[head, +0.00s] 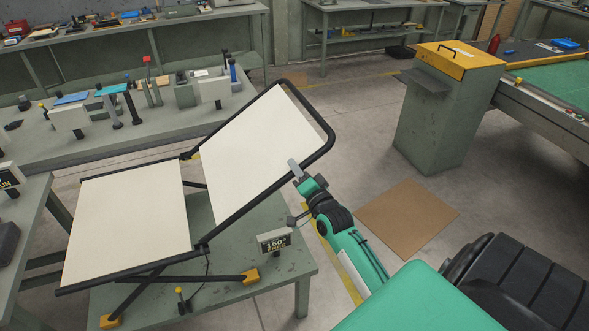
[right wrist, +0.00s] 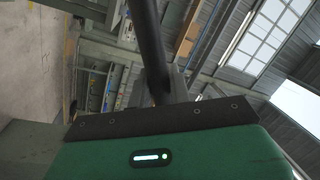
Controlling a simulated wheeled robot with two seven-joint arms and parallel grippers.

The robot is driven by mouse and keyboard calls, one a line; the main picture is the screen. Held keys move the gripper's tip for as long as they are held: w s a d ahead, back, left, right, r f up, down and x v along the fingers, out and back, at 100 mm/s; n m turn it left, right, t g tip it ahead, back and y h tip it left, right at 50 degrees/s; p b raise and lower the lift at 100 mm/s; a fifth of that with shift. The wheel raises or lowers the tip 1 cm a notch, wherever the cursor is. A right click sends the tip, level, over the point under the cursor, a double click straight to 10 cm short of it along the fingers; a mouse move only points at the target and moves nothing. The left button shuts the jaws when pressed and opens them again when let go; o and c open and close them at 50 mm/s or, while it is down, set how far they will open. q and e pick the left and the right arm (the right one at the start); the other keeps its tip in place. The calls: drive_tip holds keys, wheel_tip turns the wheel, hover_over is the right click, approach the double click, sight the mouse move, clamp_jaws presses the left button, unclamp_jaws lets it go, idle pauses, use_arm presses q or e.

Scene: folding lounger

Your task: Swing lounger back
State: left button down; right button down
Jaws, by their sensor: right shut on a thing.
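The folding lounger stands on a green-grey workbench (head: 265,278). Its flat white seat (head: 130,220) lies to the left. Its white back (head: 262,150), in a black tube frame, is tilted up toward the right. My right gripper (head: 296,170) is shut on the right-hand side tube of the back frame, below its rounded top corner. In the right wrist view the black tube (right wrist: 148,45) runs down to the jaws, whose grip is partly hidden behind the green housing. A small sign reading 150° (head: 274,241) stands at the bench's right side. My left gripper is not in view.
A long bench (head: 50,150) with tools and small signs stands behind the lounger. A grey cabinet with a yellow top (head: 455,62) stands at the back right. A brown sheet (head: 407,217) lies on the floor right of my arm. Open floor lies between bench and cabinet.

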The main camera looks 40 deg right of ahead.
drive_tip(key=c, duration=1.3)
unclamp_jaws()
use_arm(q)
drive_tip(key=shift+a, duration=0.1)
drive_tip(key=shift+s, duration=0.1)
use_arm(e)
drive_tip(key=shift+s+f, duration=0.1)
drive_tip(key=shift+s, duration=0.1)
use_arm(q)
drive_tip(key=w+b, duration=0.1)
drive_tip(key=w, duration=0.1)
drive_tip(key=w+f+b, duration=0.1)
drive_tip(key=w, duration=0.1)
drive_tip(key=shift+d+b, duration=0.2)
drive_tip(key=shift+b, duration=0.1)
use_arm(e)
drive_tip(key=s+a+f, duration=0.2)
drive_tip(key=s, duration=1.1)
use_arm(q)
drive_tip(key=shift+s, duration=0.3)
